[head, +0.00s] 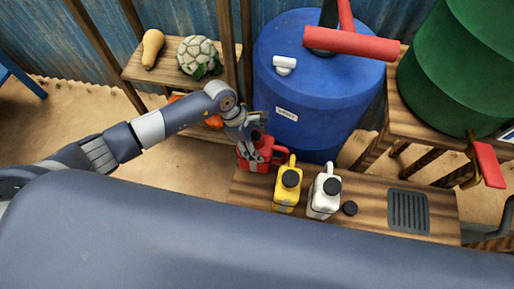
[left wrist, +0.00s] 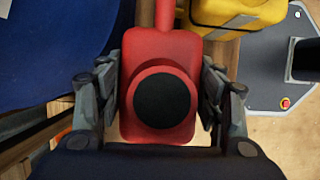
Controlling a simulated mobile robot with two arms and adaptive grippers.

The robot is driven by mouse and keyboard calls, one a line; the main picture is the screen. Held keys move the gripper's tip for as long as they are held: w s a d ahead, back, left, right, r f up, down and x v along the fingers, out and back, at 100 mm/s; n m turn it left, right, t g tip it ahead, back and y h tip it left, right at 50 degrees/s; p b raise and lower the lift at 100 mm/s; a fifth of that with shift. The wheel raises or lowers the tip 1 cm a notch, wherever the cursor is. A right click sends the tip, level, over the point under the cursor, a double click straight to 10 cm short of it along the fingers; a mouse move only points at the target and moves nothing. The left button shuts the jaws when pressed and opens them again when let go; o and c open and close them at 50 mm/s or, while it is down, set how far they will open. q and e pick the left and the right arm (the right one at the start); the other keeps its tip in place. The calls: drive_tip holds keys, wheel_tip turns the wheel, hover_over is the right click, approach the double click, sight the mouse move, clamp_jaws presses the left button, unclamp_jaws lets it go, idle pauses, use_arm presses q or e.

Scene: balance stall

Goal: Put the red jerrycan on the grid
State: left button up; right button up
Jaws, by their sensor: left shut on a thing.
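The red jerrycan (head: 258,158) is at the left end of a wooden bench (head: 375,210) in the head view. My left gripper (head: 258,146) is shut on it from above. In the left wrist view the red jerrycan (left wrist: 133,60) with its black cap sits between the two fingers of the left gripper (left wrist: 160,100). I cannot tell whether the jerrycan touches the bench. The grid (head: 408,211) is a dark slatted plate on the right part of the bench, with nothing on it.
A yellow jerrycan (head: 287,188) and a white jerrycan (head: 324,192) stand on the bench between the red one and the grid. A small black round thing (head: 349,208) lies beside the white one. A blue barrel (head: 310,100) stands behind. A green barrel (head: 455,70) is at right.

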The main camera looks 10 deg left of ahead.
use_arm(q)
drive_tip(key=shift+f, duration=1.65)
drive_tip(key=shift+f, duration=0.15)
drive_tip(key=o, duration=1.5)
